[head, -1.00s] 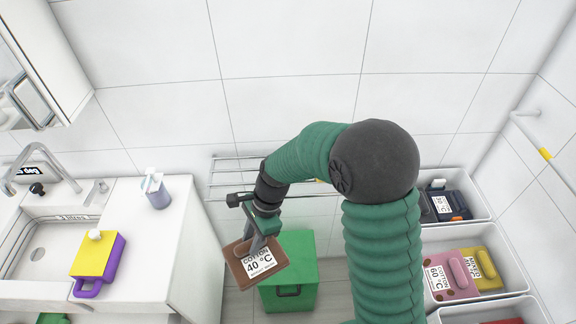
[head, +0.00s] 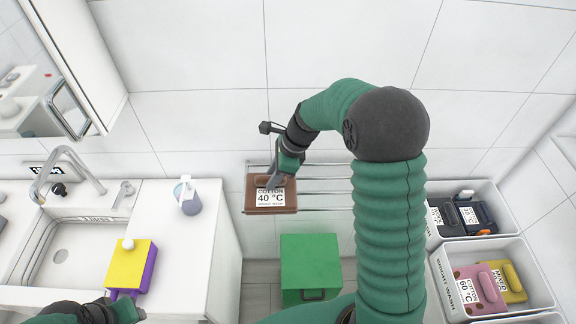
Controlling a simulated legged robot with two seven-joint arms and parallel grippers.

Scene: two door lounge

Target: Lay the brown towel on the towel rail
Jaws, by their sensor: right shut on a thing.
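The brown towel (head: 287,209) is a flat brown block with a white label reading COTTON 40 °C. My arm hides part of the rail. My left gripper (head: 128,308) is at the bottom left by the purple handle of a yellow-topped box; its jaws are unclear.
A green bin (head: 311,262) stands on the floor below the rail. The white counter (head: 190,248) with a soap dispenser (head: 188,196) and sink (head: 75,250) is at left. White crates (head: 440,287) holding labelled blocks stand at right.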

